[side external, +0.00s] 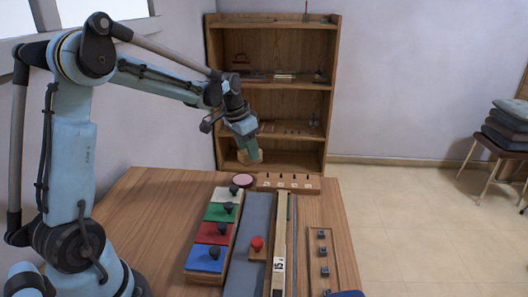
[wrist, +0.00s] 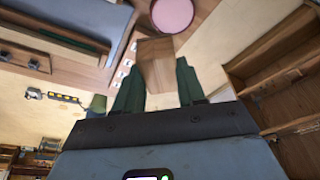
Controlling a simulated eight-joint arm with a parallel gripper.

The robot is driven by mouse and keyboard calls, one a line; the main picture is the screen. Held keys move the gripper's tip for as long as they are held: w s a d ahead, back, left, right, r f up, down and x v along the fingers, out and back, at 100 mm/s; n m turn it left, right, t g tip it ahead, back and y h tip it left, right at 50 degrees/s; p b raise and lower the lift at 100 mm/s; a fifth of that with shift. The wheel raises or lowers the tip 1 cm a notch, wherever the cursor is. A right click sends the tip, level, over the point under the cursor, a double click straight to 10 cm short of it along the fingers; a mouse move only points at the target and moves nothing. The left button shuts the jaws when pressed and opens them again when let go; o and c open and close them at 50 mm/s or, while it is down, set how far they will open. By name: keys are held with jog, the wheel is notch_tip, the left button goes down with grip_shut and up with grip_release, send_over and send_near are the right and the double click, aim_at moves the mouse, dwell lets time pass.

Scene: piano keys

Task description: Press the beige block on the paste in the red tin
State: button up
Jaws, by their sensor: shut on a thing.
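My gripper (side external: 247,146) is shut on the beige block (side external: 250,158), a wooden-looking piece. In the wrist view the block (wrist: 155,62) sits between the two green fingers of my gripper (wrist: 158,82), its end sticking out past them. The tin (side external: 243,180) is round, with a pink surface inside a darker rim, and stands at the far end of the table. In the wrist view the tin (wrist: 172,14) is at the top, just beyond the block and apart from it. In the side view the block is held in the air above the tin, slightly to the right.
A wooden board with several pegs (side external: 288,183) lies right of the tin. White, green, red and blue panels (side external: 222,212) with dark knobs lie nearer, beside a grey strip (side external: 247,225) and a red knob (side external: 257,243). A wooden shelf (side external: 335,90) stands behind the table.

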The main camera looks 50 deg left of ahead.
jog(key=shift+n, duration=0.4)
jog(key=shift+s+a+f, duration=0.15)
jog(key=shift+a+f, duration=0.3)
jog(key=shift+f, duration=0.6)
jog(key=shift+s+a+f, duration=0.2)
jog(key=shift+a+f, duration=0.25)
jog(key=shift+f, duration=0.55)
jog(key=shift+s+a+f, duration=0.15)
jog(key=shift+a+f, duration=0.3)
jog(key=shift+f, duration=0.6)
jog(key=shift+f, duration=0.55)
notch_tip(320, 180, up, 7)
dwell(0.5)
dwell(0.5)
